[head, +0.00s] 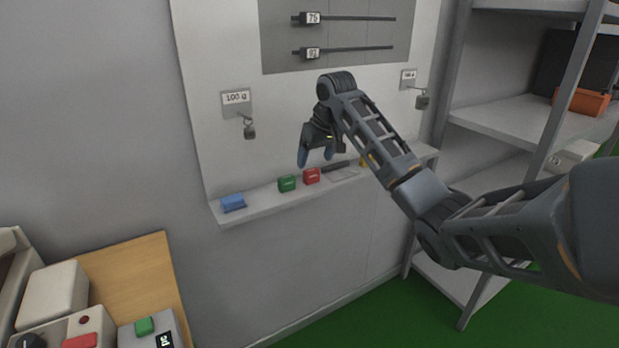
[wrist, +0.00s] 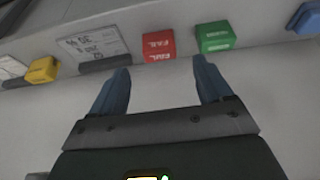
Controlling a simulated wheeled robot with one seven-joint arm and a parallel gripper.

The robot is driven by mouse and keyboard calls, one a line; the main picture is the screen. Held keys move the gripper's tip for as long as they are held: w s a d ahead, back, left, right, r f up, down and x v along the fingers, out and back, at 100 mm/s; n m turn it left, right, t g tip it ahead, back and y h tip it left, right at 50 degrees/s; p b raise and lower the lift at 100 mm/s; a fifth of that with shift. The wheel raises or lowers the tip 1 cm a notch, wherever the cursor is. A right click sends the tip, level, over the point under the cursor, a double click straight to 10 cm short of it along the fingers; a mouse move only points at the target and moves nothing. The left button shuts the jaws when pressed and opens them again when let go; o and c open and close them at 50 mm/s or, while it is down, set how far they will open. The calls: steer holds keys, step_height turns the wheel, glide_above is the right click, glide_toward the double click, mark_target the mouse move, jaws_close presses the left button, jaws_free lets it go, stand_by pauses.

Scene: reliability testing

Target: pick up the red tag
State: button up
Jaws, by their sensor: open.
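The red tag (head: 311,176) sits on the narrow wall shelf (head: 262,205), just right of the green tag (head: 287,183). In the wrist view the red tag (wrist: 159,45) has blurred white lettering and lies ahead of the gap between my fingertips. My gripper (head: 317,160) points down above and in front of the shelf. In the wrist view my gripper (wrist: 160,72) has its blue fingers apart with nothing between them. The green tag (wrist: 215,37) lies close beyond the right finger.
A blue tag (head: 232,202) lies at the shelf's left end. A yellow tag (wrist: 41,70) and a printed card (wrist: 93,45) also lie on the shelf. A rack (head: 522,118) stands at the right.

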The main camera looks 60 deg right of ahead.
mark_target(311, 170)
steer(key=shift+x, duration=3.15)
steer(key=shift+c, duration=0.4)
steer(key=c, duration=0.9)
steer(key=shift+r, duration=0.1)
steer(key=shift+c, duration=0.2)
